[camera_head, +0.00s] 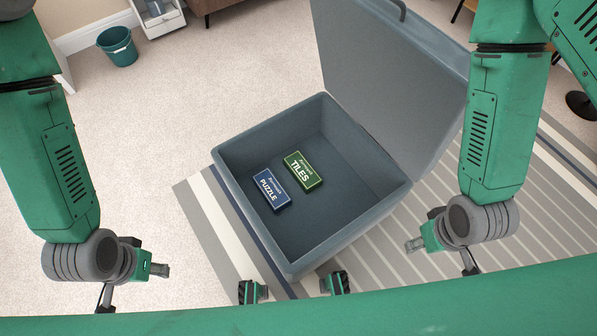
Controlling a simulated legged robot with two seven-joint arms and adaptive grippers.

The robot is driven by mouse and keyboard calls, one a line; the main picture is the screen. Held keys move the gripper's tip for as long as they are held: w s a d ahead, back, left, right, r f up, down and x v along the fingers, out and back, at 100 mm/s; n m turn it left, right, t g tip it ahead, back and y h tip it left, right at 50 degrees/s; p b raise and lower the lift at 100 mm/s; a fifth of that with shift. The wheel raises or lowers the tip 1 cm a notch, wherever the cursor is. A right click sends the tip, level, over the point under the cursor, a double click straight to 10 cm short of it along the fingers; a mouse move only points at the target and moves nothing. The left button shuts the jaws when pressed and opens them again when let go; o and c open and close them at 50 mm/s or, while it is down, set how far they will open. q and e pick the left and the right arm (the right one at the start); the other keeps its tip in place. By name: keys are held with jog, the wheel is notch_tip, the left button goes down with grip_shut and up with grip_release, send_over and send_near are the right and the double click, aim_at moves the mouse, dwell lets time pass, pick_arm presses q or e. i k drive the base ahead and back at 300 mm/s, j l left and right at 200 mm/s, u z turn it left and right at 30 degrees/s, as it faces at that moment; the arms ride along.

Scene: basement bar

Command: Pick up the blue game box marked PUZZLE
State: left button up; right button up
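The blue game box marked PUZZLE (272,189) lies flat, label up, on the floor of an open grey-blue chest. A green box marked TILES (303,171) lies just right of it, with a narrow gap between them. My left gripper (134,284) is left of the chest and below it in the picture, fingers apart and empty. My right gripper (440,256) is right of the chest, also with fingers apart and empty. Both are well away from the blue box. My own body hides part of the grippers.
The chest's rim (239,205) surrounds both boxes, and its raised lid (395,70) stands at the upper right. A striped rug (210,220) lies under the chest. A teal bin (118,46) stands far left. Carpet left of the chest is clear.

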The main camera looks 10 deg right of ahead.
aim_at(278, 199)
jog(key=k, duration=0.4)
jog(key=k+z, duration=0.45)
jog(key=k+l+z, duration=0.3)
jog(key=z, duration=0.15)
jog(key=j+z, duration=0.25)
jog(key=z, duration=0.2)
jog(key=j+z, duration=0.2)
jog(key=z, duration=0.2)
jog(key=j+z, duration=0.25)
jog(key=z, duration=0.2)
jog(key=k+j+z, duration=0.1)
jog(key=z, duration=0.35)
jog(key=k+j, duration=0.15)
jog(key=j, duration=0.2)
jog(key=k+j, duration=0.15)
jog(key=j, duration=0.2)
jog(key=k+j, duration=0.15)
jog(key=j, duration=0.2)
jog(key=k+j, duration=0.15)
jog(key=j, duration=0.25)
jog(key=k+j, duration=0.15)
jog(key=j, duration=0.2)
jog(key=k+j, duration=0.15)
jog(key=j, duration=0.2)
jog(key=k+j, duration=0.15)
jog(key=j, duration=0.2)
jog(key=i+j, duration=0.15)
jog(key=i, duration=0.3)
